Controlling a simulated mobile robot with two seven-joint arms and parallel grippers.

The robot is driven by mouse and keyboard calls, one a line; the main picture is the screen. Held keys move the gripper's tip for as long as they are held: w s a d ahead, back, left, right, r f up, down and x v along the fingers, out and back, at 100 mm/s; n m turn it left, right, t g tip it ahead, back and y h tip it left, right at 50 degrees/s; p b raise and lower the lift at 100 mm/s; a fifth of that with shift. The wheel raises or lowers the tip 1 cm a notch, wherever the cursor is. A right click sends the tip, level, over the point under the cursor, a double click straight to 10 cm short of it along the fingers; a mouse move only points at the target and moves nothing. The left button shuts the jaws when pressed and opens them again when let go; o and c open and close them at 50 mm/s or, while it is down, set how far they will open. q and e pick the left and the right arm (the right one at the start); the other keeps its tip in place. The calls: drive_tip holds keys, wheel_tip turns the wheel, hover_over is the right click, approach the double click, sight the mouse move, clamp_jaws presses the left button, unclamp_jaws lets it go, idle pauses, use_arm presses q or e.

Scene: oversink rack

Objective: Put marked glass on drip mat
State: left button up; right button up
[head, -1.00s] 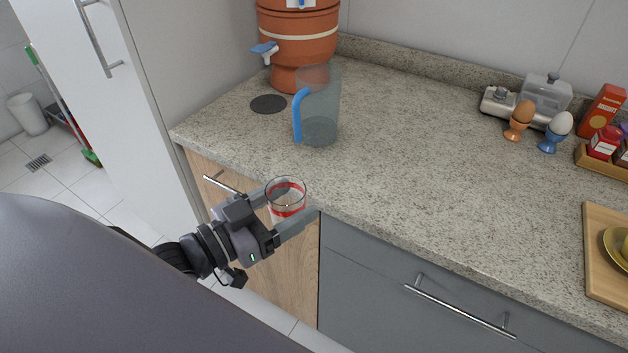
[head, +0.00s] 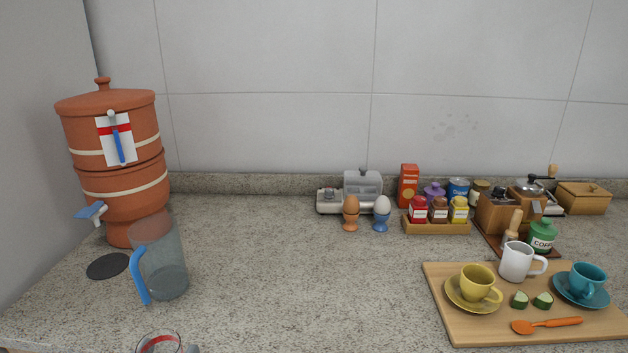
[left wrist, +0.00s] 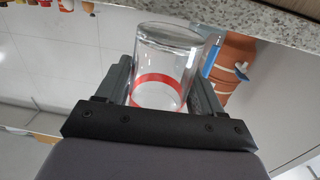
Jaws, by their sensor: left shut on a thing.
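The marked glass (left wrist: 168,62) is clear with a red band. In the left wrist view it sits between the two fingers of my left gripper (left wrist: 163,88), which is shut on it. In the head view only the rim and red band of the glass (head: 160,343) show at the bottom edge, with a bit of the gripper beside it. The drip mat, a dark round disc (head: 108,266), lies bare on the counter at the left, below the dispenser's tap. My right gripper is not in view.
A clay water dispenser (head: 120,190) with a blue-handled tap (head: 92,212) stands behind the mat. A clear jug (head: 165,262) with a blue handle stands just right of the mat. A wooden board (head: 440,290) with cups is at the right. The middle counter is clear.

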use_arm(q)
drive_tip(key=shift+w+d+r+n+y, duration=0.15)
drive_tip(key=shift+w+r+n+y, duration=0.3)
drive_tip(key=shift+y, duration=0.35)
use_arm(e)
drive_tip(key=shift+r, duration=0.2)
use_arm(q)
drive_tip(key=shift+s, duration=0.2)
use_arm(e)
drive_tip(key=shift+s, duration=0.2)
